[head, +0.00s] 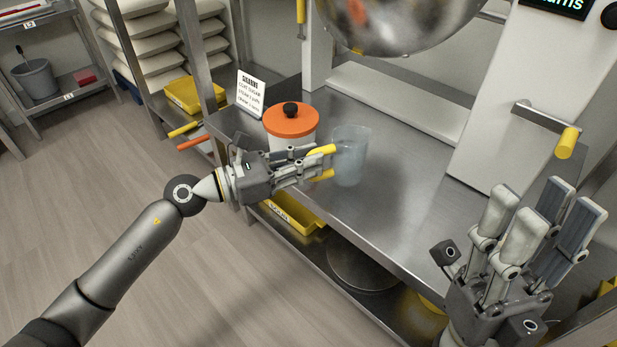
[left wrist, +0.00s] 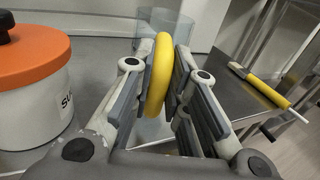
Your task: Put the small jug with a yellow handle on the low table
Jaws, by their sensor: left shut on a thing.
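The small jug (head: 352,158) is clear, bluish and upright, with a yellow handle (head: 321,149). It is at the steel worktop, beside a white pot with an orange lid; I cannot tell whether its base touches the steel. My left gripper (head: 318,163) is shut on the handle, from the left of the jug. In the left wrist view the handle (left wrist: 158,75) sits between the fingers, with the clear jug wall (left wrist: 195,25) behind it. My right gripper (head: 535,225) is open and empty at the lower right. I cannot identify a low table in these frames.
The orange-lidded pot (head: 291,122) stands close to my left gripper. A sign card (head: 251,93) is behind it. A yellow-handled lever (head: 566,143) sticks out of the white machine at right. The steel worktop (head: 405,195) is clear right of the jug. Yellow trays (head: 195,95) are at left.

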